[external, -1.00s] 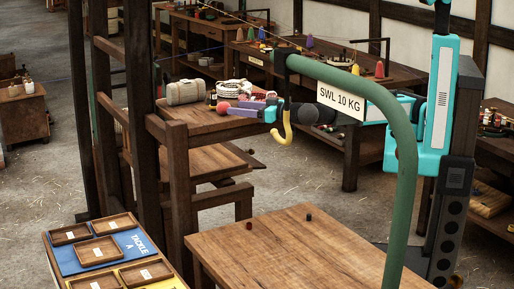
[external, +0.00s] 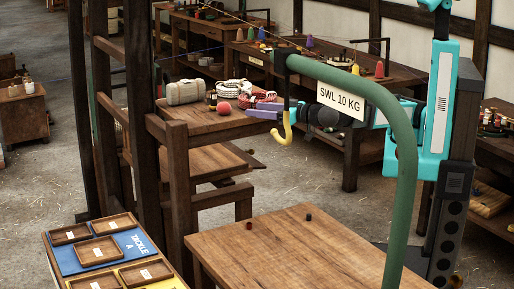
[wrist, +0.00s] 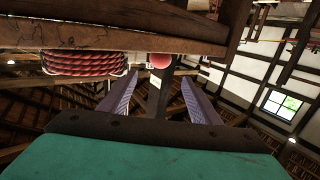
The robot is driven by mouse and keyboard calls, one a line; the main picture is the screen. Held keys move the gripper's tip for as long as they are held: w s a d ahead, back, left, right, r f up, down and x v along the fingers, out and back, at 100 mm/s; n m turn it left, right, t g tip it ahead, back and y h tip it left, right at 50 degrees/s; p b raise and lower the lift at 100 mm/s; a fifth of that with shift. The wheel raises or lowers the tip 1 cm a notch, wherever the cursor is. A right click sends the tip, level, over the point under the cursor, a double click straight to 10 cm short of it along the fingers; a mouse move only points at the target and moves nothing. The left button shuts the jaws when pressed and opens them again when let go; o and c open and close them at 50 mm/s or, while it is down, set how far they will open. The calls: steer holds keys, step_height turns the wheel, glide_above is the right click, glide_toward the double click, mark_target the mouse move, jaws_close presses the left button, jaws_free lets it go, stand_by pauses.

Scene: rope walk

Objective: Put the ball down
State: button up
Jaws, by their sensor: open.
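The red ball (external: 224,107) rests on the wooden bench (external: 205,125) at the back, near its front edge. My gripper (external: 260,112) is open and empty, to the right of the ball and apart from it. In the wrist view, which looks upside down, the ball (wrist: 161,61) shows beyond and between the tips of the two spread fingers (wrist: 160,78).
A red rope coil (wrist: 84,64) lies beside the ball, with a white rope coil (external: 233,88) behind. Dark bottles (external: 211,100) and a pale canister (external: 185,92) stand to the left. A green crane arm (external: 395,130) with a yellow hook (external: 284,135) stands in front of my arm.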

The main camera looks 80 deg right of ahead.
mark_target(230, 108)
steer(key=shift+o, duration=0.5)
steer(key=shift+w+r+g, duration=0.25)
steer(key=shift+r+g, duration=0.15)
steer(key=shift+g, duration=0.1)
steer(key=p+x, duration=0.1)
steer(key=x, duration=0.6)
steer(key=shift+r+p, duration=0.1)
steer(key=shift+p, duration=0.3)
steer(key=shift+x, duration=0.85)
steer(key=shift+w+a+p, duration=0.1)
steer(key=shift+p, duration=0.2)
